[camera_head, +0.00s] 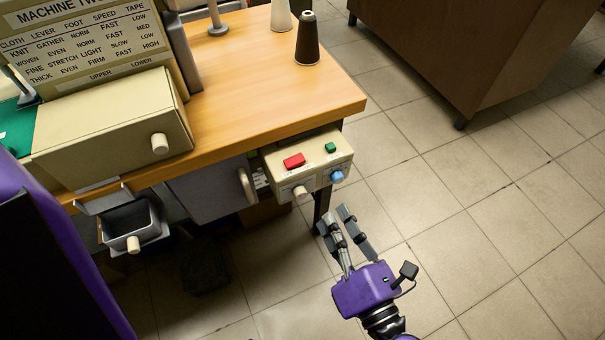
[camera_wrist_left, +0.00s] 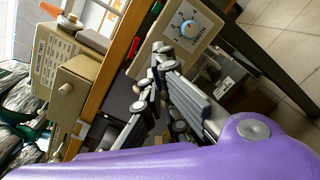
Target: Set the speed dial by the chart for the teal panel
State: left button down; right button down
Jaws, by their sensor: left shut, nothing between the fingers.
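The chart (camera_head: 82,45) stands at upper left in the head view, headed MACHINE TW and cut off. Its columns read CLOTH, LEVER, FOOT, SPEED, TAPE; SPEED entries are FAST, FAST, SLOW, FAST downward. A teal panel (camera_head: 17,130) lies at the left edge. The control box (camera_head: 312,172) under the table's right end carries a blue dial (camera_head: 337,176) and a cream knob (camera_head: 300,192). My left gripper (camera_head: 337,218) is shut and empty, below and apart from the box.
The box also has a red button (camera_head: 294,160) and a green button (camera_head: 330,147). A cream unit with a knob (camera_head: 159,143) sits on the table (camera_head: 250,95). A dark thread cone (camera_head: 307,40) stands near the far edge. The floor at right is clear up to a brown cabinet.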

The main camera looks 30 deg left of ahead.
aim_at(300, 192)
pick_arm(q)
jog(key=w+a+n, duration=0.1)
jog(key=a+n+p, duration=0.1)
jog(key=a, duration=0.1)
jog(key=w+a+n, duration=0.1)
jog(key=shift+w+a+r+g, duration=0.25)
jog(key=shift+w+a+g, duration=0.05)
jog(key=shift+w+a, duration=0.4)
jog(key=shift+a, duration=0.15)
jog(key=shift+w+a+r, duration=0.1)
pick_arm(e)
jog(key=shift+s+d+r, duration=0.25)
jog(key=shift+s+r, duration=0.15)
jog(key=shift+s, duration=0.25)
pick_arm(q)
jog(key=shift+a+r, duration=0.1)
